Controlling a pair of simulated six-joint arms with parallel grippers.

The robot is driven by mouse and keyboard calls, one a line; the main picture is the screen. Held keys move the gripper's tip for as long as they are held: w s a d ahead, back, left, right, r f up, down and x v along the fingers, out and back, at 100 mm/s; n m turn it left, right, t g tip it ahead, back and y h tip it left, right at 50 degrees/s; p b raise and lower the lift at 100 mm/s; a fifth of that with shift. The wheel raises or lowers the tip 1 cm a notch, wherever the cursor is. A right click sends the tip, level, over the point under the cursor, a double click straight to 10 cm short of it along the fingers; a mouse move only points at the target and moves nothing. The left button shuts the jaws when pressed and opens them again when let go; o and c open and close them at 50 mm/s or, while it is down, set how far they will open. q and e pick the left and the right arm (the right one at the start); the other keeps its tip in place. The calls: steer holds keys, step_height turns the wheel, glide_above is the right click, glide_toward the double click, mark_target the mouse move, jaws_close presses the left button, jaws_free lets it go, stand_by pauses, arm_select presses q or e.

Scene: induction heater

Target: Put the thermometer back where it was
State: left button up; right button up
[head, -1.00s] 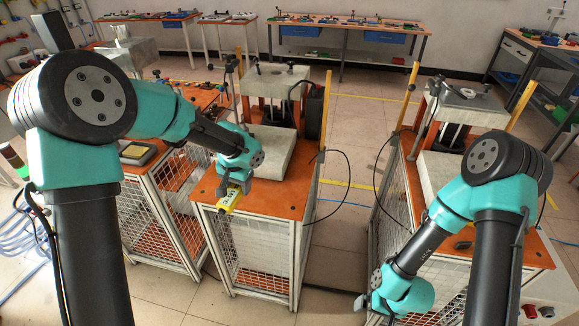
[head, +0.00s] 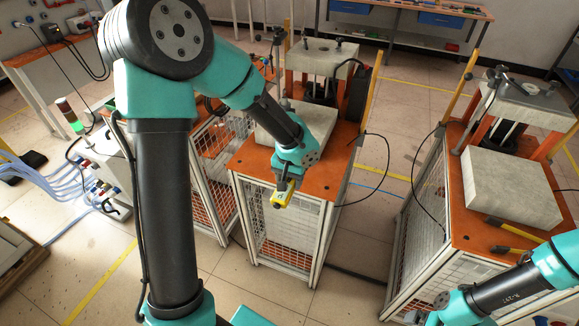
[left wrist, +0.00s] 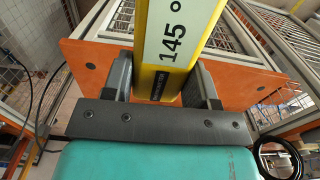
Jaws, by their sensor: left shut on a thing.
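The yellow thermometer (head: 285,194), with a white display reading 145°, is held in my left gripper (head: 284,184). The left wrist view shows the thermometer (left wrist: 178,50) between both fingers of my left gripper (left wrist: 165,88), which is shut on it. In the head view it is in front of the front edge of the middle orange-topped cage bench (head: 248,166). My right arm comes in at the lower right; its gripper (head: 420,318) is at the bottom edge, and its jaws are not clear.
A grey concrete block (head: 512,188) lies on the right cage bench, under a press. Another press stands on the middle bench. Black cables hang between the two benches. Pale hoses (head: 60,175) run at the left.

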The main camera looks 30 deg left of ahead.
arm_select(q)
steer(key=shift+w, duration=0.1)
steer(key=w+a, duration=0.2)
steer(key=w, duration=0.2)
steer(key=w+a+f, duration=0.1)
steer(key=w+a, duration=0.2)
steer(key=w, duration=0.2)
steer(key=w+a, duration=0.3)
steer(key=w, duration=0.1)
steer(key=shift+w+f, duration=0.2)
steer(key=shift+w, duration=0.15)
steer(key=shift+f, duration=1.75)
steer(key=shift+f, duration=0.1)
steer(key=o, duration=1)
step_height(320, 180, up, 12)
steer(key=shift+r, duration=0.1)
